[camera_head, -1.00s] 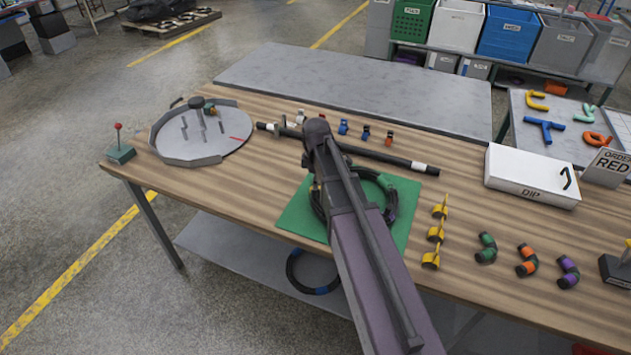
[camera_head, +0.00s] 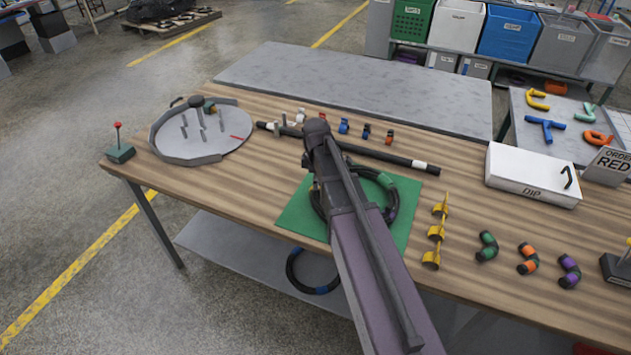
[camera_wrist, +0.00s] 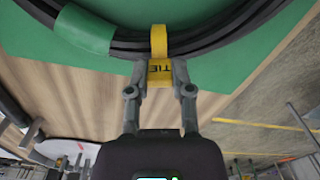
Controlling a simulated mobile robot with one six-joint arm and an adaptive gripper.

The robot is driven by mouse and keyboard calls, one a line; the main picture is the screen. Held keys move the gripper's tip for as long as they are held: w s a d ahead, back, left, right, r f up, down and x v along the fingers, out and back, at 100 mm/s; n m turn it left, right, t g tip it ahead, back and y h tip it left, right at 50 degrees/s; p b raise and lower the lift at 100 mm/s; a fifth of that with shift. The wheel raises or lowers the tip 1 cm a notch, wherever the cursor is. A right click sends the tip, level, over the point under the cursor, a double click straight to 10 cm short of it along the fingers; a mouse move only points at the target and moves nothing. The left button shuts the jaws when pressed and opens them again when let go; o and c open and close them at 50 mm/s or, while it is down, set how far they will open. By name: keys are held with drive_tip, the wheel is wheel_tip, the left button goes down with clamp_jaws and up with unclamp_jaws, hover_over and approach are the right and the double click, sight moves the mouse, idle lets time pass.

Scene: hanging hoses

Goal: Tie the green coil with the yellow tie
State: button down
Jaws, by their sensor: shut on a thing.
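The green coil, a black hose ring with a green band, lies on a green mat; its black hose (camera_wrist: 215,38) and band (camera_wrist: 85,30) show in the wrist view. In the head view its right side (camera_head: 397,205) shows beside my arm. The yellow tie (camera_wrist: 159,42) lies across the black strands, its tab marked TIE towards me. My gripper (camera_wrist: 160,78) is shut on that tab, at the coil's edge. Whether the strap closes right round underneath is hidden. In the head view my arm hides the gripper and tie.
The green mat (camera_head: 300,215) lies under the coil. A black rod (camera_head: 390,159) lies behind it. Several yellow pieces (camera_head: 436,232) and banded short hoses (camera_head: 527,258) lie to the right, near a white DIP box (camera_head: 530,175). A round grey tray (camera_head: 190,155) stands left.

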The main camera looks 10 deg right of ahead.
drive_tip(key=shift+f+b, duration=0.35)
idle(0.3)
drive_tip(key=shift+c, duration=2.2)
unclamp_jaws()
drive_tip(key=shift+r, duration=0.15)
